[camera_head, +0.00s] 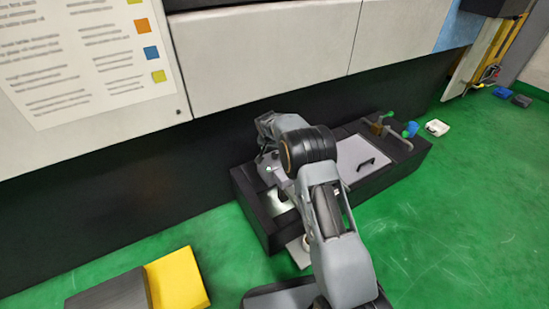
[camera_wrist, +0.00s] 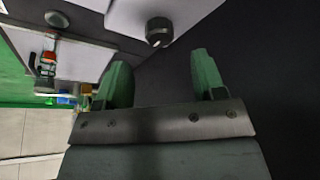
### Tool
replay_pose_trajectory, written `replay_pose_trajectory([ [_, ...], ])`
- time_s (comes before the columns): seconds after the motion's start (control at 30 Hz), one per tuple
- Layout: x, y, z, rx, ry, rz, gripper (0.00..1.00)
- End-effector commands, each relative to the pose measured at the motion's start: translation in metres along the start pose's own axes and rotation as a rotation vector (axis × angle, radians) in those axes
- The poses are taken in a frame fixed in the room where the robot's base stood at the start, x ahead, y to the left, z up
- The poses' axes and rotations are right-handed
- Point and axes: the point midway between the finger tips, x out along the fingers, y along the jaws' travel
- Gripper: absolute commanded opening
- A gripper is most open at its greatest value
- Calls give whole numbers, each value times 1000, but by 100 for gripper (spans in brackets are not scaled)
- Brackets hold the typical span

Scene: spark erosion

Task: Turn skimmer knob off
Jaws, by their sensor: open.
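A round black knob (camera_wrist: 158,32) with a pale mark on its rim sits on a light grey panel (camera_wrist: 128,14) in the wrist view. It carries no readable label, so I cannot tell for sure that it is the skimmer knob. My gripper (camera_wrist: 160,70) is open, with two green fingers apart and nothing between them. The knob lies just beyond the fingertips, between them in the picture, and appears apart from both. In the head view my arm reaches over a long black unit (camera_head: 400,163), and it hides most of the gripper and the knob.
A light grey lid with a black handle (camera_head: 365,164) covers part of the black unit. Green-tipped handles (camera_head: 389,114) stand at its far end. A yellow block (camera_head: 176,281) lies on the green floor at the lower left. The floor at right is mostly clear.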

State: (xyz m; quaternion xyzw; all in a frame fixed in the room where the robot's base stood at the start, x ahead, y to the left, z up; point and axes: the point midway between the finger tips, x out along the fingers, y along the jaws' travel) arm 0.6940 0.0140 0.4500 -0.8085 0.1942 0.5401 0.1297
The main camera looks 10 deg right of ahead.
Motion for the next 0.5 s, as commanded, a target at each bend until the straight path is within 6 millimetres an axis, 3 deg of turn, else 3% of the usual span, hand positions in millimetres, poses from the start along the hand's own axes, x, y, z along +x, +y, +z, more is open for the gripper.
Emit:
replay_pose_trajectory([
  [0.03, 14, 0, 2, 0, -1, 1, 63],
  [0.2, 39, 1, 1, 1, -1, 0, 63],
  [0.5, 58, 0, 0, 1, 0, 0, 63],
])
